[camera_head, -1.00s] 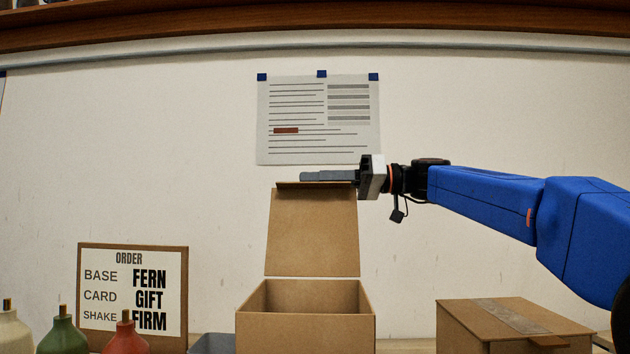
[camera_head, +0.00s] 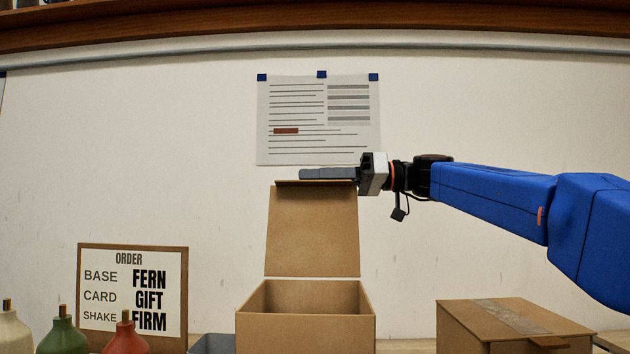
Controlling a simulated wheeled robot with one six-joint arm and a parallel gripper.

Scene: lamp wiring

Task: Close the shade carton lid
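The shade carton (camera_head: 305,330) is an open brown cardboard box at the bottom middle. Its lid (camera_head: 313,232) stands upright at the back of the box, with a darker flap along its top edge. My gripper (camera_head: 322,174) points left along the lid's top edge, at or just above it. Its grey fingers overlap in this side view, so their gap does not show. I cannot tell whether they touch the lid or are in front of or behind it. The inside floor of the carton is hidden.
A taped closed carton (camera_head: 510,325) stands at the right. An order sign (camera_head: 132,290) stands at the left behind white, green (camera_head: 63,338) and red lamp bases (camera_head: 126,340). A grey bin (camera_head: 212,344) is beside the open carton. A paper sheet (camera_head: 318,120) hangs on the wall.

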